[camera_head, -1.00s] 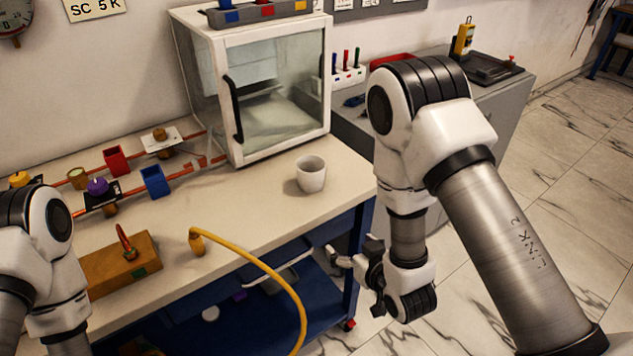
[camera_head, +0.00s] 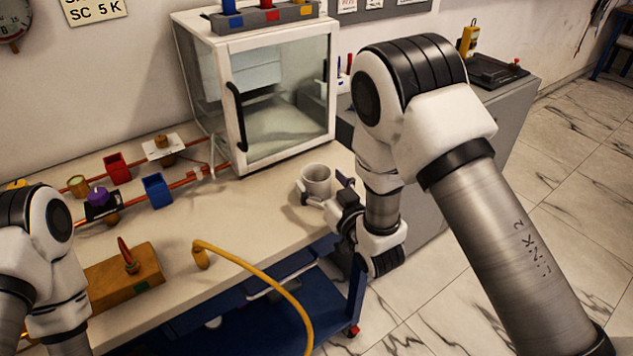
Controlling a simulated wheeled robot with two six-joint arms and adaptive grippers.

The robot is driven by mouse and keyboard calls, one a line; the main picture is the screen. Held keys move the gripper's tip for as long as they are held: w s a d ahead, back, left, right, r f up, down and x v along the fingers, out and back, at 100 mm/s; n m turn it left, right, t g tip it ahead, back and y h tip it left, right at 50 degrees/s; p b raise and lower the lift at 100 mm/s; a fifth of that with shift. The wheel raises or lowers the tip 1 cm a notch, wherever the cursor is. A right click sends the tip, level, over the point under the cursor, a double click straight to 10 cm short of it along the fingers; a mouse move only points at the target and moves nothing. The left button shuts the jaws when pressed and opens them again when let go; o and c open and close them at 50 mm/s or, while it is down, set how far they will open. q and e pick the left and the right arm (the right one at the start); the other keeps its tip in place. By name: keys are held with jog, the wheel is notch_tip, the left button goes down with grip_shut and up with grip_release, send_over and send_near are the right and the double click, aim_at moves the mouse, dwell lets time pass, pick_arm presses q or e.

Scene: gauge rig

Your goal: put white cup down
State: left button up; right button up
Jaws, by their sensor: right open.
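The white cup (camera_head: 316,179) stands upright on the pale bench top (camera_head: 262,215), in front of the glass-fronted cabinet. My right gripper (camera_head: 322,190) is open at the cup's near right side, with one finger to the left of the cup's lower part and the other at its right. I cannot tell whether the fingers touch the cup. My left arm comes in at the lower left, and its gripper is out of the picture.
The glass-fronted cabinet (camera_head: 285,110) stands behind the cup. A yellow hose (camera_head: 262,277) arches over the bench's front edge. The bench between hose and cup is clear.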

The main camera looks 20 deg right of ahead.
jog(key=shift+x, duration=1.2)
jog(key=shift+s, duration=0.15)
jog(key=shift+f, duration=0.1)
jog(key=c, duration=1.3)
jog(key=shift+c, duration=0.2)
